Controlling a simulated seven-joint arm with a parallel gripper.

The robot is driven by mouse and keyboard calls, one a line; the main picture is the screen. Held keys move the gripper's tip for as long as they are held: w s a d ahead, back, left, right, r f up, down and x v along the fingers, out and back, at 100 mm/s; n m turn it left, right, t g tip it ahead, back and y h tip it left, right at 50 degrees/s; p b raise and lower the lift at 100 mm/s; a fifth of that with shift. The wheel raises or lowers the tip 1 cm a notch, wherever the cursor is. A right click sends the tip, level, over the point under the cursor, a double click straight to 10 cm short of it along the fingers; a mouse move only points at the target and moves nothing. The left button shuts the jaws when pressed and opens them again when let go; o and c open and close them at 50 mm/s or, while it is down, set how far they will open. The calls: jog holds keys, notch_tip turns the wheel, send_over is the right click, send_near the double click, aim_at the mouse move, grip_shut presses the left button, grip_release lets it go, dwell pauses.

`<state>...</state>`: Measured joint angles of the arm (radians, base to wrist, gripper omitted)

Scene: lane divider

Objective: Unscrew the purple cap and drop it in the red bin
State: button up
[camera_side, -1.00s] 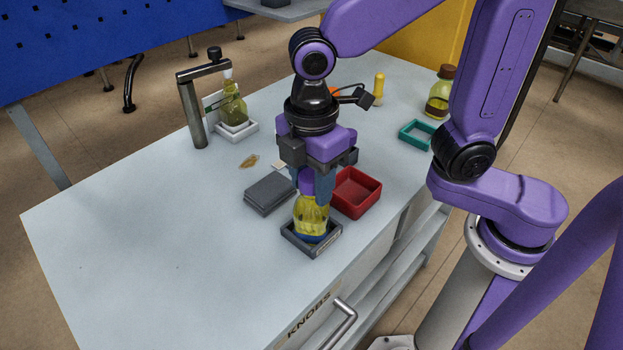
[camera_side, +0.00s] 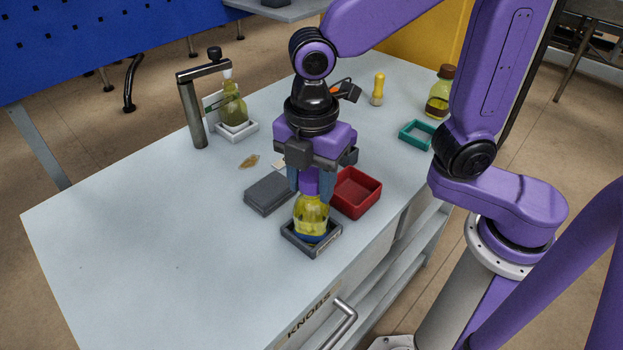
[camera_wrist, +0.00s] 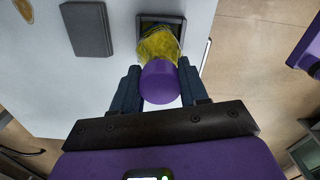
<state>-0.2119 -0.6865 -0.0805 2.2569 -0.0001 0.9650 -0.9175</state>
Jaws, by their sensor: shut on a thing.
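The purple cap (camera_wrist: 160,82) sits on top of the yellow bottle (camera_side: 311,216), between the fingers of my gripper (camera_side: 311,184). My gripper (camera_wrist: 160,88) is shut on the cap from above, one finger on each side. The cap also shows in the side view (camera_side: 309,182), partly covered by the fingers. The bottle stands upright in a dark square holder (camera_side: 318,250). It also shows behind the cap in the wrist view (camera_wrist: 159,45). The red bin (camera_side: 350,207) stands just right of the bottle and looks empty where its inside shows.
A dark grey block (camera_side: 268,193) lies left of the bottle. A metal post stand (camera_side: 196,118) with a green bottle (camera_side: 234,108) stands further back. A teal frame (camera_side: 416,134), a yellow-topped object (camera_side: 378,88) and a brown-capped bottle (camera_side: 439,93) are at the back right. The table's left side is clear.

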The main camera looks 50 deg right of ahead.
jog(key=shift+n, duration=0.8)
jog(key=shift+n, duration=0.8)
jog(key=o, duration=0.7)
jog(key=shift+c, duration=0.2)
jog(key=shift+m, duration=0.9)
